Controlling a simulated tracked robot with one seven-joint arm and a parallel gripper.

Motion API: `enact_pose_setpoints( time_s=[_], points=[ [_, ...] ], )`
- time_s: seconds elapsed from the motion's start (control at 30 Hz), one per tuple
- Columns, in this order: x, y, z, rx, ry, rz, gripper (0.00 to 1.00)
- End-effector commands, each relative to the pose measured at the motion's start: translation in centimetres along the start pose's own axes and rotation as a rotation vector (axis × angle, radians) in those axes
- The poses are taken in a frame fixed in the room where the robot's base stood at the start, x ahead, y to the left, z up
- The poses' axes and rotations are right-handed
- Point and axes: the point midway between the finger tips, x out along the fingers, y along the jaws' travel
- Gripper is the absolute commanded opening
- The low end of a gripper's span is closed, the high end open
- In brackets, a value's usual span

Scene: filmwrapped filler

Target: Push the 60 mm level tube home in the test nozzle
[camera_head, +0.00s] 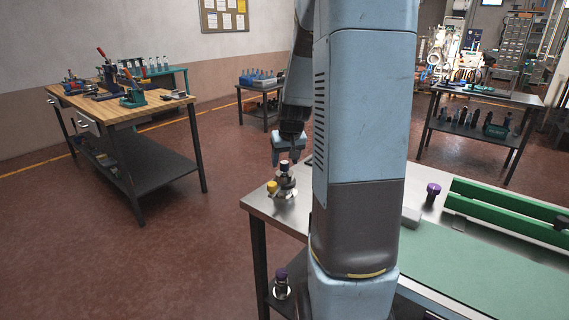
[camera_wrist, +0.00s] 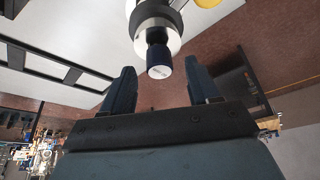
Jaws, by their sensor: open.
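A dark blue tube-like piece with a white end (camera_wrist: 158,72) stands in a round metal fitting with a dark collar (camera_wrist: 155,14); this appears to be the level tube in the test nozzle. In the head view the white-topped piece (camera_head: 284,165) stands upright on the fitting (camera_head: 283,184) at the table's far left corner. How deep it sits cannot be told. My gripper (camera_head: 288,152) is just above it, pointing down. In the wrist view my gripper (camera_wrist: 159,66) is open, with the white end between the fingers' lines and gaps on both sides.
A yellow knob (camera_head: 271,186) sits beside the fitting, close to the table edge. A purple-capped piece (camera_head: 433,190) and a green rail (camera_head: 510,210) are to the right on the metal table (camera_head: 262,203). Another purple-capped piece (camera_head: 281,278) is on the lower shelf. My arm hides the table's middle.

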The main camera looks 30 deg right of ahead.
Motion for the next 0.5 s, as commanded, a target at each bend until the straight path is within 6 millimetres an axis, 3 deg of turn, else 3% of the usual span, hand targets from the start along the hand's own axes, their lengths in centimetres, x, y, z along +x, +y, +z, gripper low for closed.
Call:
enact_pose_setpoints(
  time_s=[0.5],
  points=[
    [-9.0, 0.0, 0.0, 0.0, 0.003, 0.001, 0.6]
  ],
)
